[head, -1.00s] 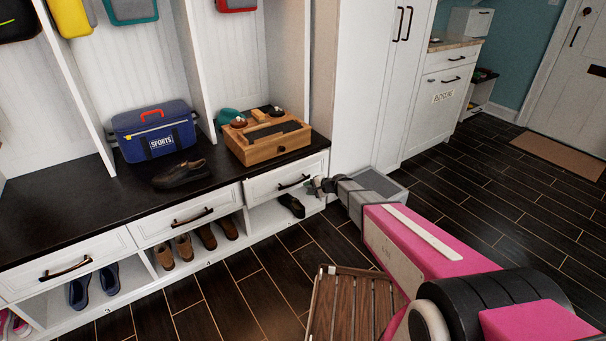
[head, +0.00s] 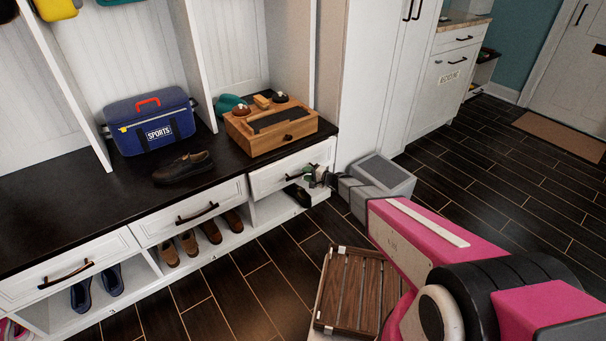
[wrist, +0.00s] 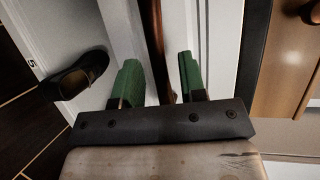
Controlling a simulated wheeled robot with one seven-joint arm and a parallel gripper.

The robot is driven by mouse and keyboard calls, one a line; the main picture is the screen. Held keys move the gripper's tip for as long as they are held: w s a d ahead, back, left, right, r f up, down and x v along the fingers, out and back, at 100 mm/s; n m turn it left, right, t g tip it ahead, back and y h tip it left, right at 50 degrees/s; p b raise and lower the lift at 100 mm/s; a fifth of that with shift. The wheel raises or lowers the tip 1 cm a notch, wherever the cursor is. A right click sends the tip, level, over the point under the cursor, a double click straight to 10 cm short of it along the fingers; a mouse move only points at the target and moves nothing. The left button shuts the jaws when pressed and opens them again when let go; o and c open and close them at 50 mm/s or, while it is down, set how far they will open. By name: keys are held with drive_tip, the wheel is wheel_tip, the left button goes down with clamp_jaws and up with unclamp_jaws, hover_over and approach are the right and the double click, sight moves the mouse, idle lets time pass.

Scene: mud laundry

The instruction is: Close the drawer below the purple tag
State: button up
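The right bench drawer (head: 268,181) has a white panelled front and a dark bar handle. I cannot tell for certain whether it stands slightly out from the bench. My gripper (head: 311,175) is at the right part of this drawer's front. In the wrist view, the green fingers of my gripper (wrist: 158,65) are apart, one on each side of the dark handle (wrist: 154,35), with gaps on both sides. The middle drawer (head: 165,225) and left drawer (head: 40,290) look flush. I see no purple tag in these frames.
Shoes fill cubbies below. A slatted wooden piece (head: 350,290) lies near my arm. Open floor lies right.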

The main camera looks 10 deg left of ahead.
sight(298, 168)
drive_tip(key=shift+x, duration=1.35)
drive_tip(key=shift+c, duration=0.3)
clamp_jaws()
drive_tip(key=shift+w+a, duration=1.5)
drive_tip(key=shift+a, duration=0.25)
drive_tip(key=shift+o, duration=0.3)
unclamp_jaws()
drive_tip(key=shift+s, duration=0.1)
drive_tip(key=v, duration=1)
drive_tip(key=shift+d, duration=0.4)
